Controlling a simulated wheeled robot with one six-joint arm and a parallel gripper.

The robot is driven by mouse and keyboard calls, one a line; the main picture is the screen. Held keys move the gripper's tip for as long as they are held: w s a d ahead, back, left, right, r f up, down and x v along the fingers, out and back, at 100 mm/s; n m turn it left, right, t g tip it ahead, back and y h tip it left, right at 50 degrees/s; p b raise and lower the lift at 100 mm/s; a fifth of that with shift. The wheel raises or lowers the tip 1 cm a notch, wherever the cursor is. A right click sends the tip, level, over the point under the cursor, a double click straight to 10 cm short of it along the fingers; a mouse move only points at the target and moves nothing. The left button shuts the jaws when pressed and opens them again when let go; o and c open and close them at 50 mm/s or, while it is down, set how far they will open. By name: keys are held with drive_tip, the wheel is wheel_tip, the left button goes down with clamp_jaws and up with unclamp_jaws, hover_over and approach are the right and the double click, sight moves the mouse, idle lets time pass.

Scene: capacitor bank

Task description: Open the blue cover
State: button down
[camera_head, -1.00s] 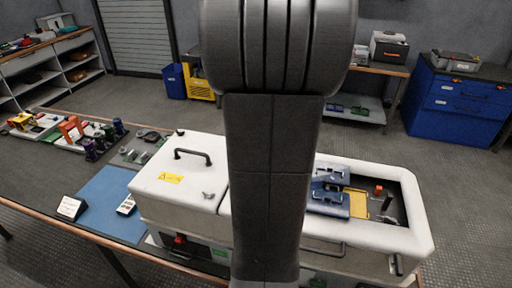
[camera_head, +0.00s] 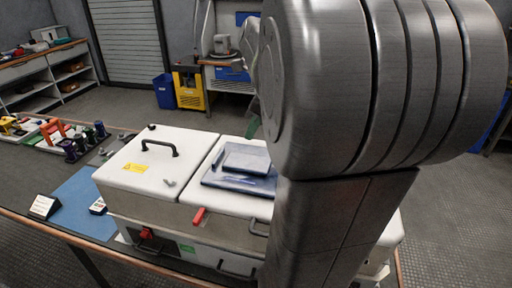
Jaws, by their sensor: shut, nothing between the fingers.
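A flat blue panel (camera_head: 244,168), apparently the blue cover, lies on the white top of the cabinet's middle section (camera_head: 203,180), just left of my arm. It has a raised smaller blue block on it. Its right side is hidden behind my arm, so I cannot tell how it is hinged or whether it is raised. My large grey arm joint and link fill the right-centre of the view. My gripper cannot be made out; it is hidden behind the arm.
A closed white lid (camera_head: 150,165) with a black handle (camera_head: 160,148) stands left of the panel. A red lever (camera_head: 199,215) is on the cabinet front. A blue mat (camera_head: 85,203) lies on the bench at left. My arm hides the cabinet's right part.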

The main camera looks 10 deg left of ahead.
approach(219, 165)
drive_tip(key=d+f, duration=0.1)
drive_tip(key=f, duration=0.1)
drive_tip(key=d+f, duration=0.1)
drive_tip(key=f, duration=0.1)
drive_tip(key=shift+d, duration=0.3)
drive_tip(key=a, duration=0.3)
drive_tip(key=shift+f+p, duration=0.3)
drive_tip(key=shift+f, duration=0.05)
drive_tip(key=shift+a, duration=0.65)
drive_tip(key=a+p, duration=0.1)
drive_tip(key=a, duration=0.2)
drive_tip(key=a+p, duration=0.2)
drive_tip(key=a, duration=0.1)
drive_tip(key=shift+w+a+r+p, duration=0.1)
drive_tip(key=shift+w+a+p, duration=0.1)
drive_tip(key=shift+a+p, duration=0.15)
drive_tip(key=shift+a, duration=0.35)
drive_tip(key=shift+d, duration=0.1)
